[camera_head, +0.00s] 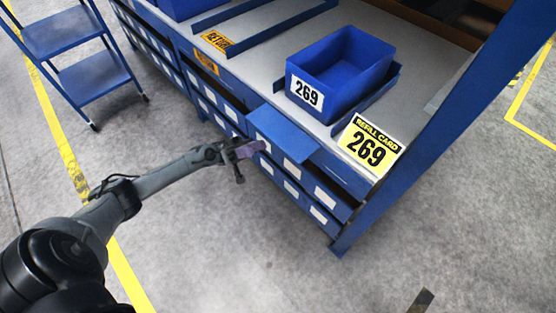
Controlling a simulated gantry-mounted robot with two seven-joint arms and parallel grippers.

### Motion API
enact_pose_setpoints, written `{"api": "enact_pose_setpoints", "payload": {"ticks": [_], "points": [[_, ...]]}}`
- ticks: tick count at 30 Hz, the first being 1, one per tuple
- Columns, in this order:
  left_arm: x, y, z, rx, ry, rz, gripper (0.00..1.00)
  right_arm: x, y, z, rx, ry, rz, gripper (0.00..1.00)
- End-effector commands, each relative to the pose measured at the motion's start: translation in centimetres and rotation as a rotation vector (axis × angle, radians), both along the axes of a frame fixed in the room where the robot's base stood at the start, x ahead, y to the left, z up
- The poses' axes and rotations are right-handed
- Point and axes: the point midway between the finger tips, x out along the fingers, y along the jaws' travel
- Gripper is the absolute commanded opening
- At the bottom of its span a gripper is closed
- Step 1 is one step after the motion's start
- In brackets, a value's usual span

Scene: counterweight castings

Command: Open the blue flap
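The blue flap (283,133) is a flat panel at the shelf's front edge, below the bin marked 269. It juts outward over the drawer fronts and stands away from the shelf front. My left gripper (249,163) is just left of and below the flap's outer left side. Whether it touches the flap is unclear. Its fingers are small and dark against the drawers, so I cannot tell how far they are apart. A dark narrow piece (421,301) at the bottom edge may be the tip of my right gripper; the rest is out of frame.
A blue bin (343,72) labelled 269 stands on the grey shelf (262,93). A yellow and white refill card (368,146) marked 269 is at the shelf's front right. A blue corner post (433,122) rises at right. Blue steps (92,74) stand at upper left. The front floor is clear.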

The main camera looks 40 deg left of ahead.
Motion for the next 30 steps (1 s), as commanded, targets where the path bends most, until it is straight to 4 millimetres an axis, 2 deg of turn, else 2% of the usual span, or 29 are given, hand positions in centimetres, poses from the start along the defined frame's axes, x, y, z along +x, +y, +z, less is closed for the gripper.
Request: {"api": "enact_pose_setpoints", "payload": {"ticks": [1, 6, 9, 16, 30], "points": [[0.6, 0.3, -1.5, 0.013, -0.022, 0.000, 0.33, 0.0, 0.0, -2.5, -0.001, 0.000, 0.001, 0.43], [1.7, 1.0, -1.7, 0.033, -0.065, 0.003, 0.33, 0.0, -0.1, -4.8, -0.004, 0.000, 0.003, 0.43], [2.0, 1.0, -1.6, 0.034, -0.080, 0.004, 0.33, 0.0, -0.2, -5.4, -0.008, 0.000, 0.005, 0.43], [2.3, -0.2, -0.3, 0.031, -0.088, 0.003, 0.33, 0.0, -0.2, -5.1, -0.009, -0.001, 0.005, 0.43], [2.8, -5.3, 4.5, 0.032, -0.088, 0.004, 0.33, 0.0, -0.1, -4.5, -0.002, -0.002, 0.002, 0.43]]}}
